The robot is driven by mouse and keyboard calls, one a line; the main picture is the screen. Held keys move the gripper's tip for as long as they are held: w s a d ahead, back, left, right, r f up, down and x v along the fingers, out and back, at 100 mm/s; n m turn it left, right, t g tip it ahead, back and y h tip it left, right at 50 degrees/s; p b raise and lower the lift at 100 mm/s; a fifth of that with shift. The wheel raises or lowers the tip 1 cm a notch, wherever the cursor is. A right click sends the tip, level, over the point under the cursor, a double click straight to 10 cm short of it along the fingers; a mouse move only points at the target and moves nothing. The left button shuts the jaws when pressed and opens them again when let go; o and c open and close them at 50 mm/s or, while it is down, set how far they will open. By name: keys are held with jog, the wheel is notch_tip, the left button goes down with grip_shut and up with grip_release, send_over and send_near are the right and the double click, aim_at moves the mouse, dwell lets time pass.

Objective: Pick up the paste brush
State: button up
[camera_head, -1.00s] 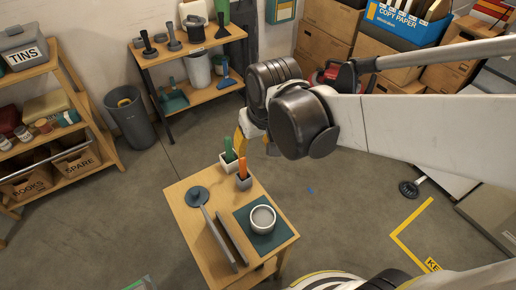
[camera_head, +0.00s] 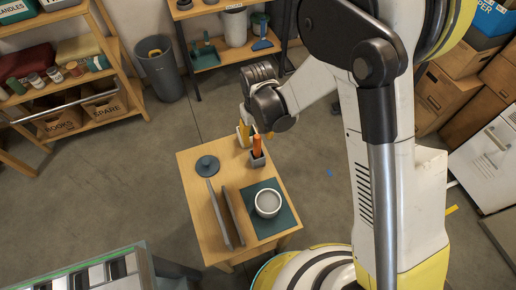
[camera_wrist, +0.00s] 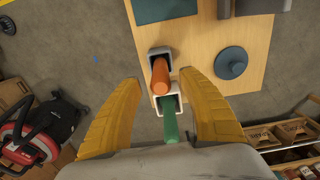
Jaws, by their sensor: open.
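Two upright handles stand in small square holders at the far edge of the small wooden table. One is orange (camera_head: 256,145) in a dark grey holder (camera_head: 257,160); the other is green (camera_wrist: 170,122) in a white holder (camera_wrist: 176,101). Their lower ends are hidden, so I cannot tell which is the paste brush. My gripper (camera_head: 245,129) is over this far edge, open and empty. In the wrist view its yellow fingers (camera_wrist: 160,82) lie either side of the handles, with the green one closer to the palm. In the head view my gripper hides the green handle.
A grey bin (camera_head: 160,68) and shelves stand behind. Floor left of the table is clear.

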aim_at(257, 147)
notch_tip(257, 147, down, 6)
jog(key=b, duration=0.3)
jog(key=shift+a, duration=0.1)
grip_shut()
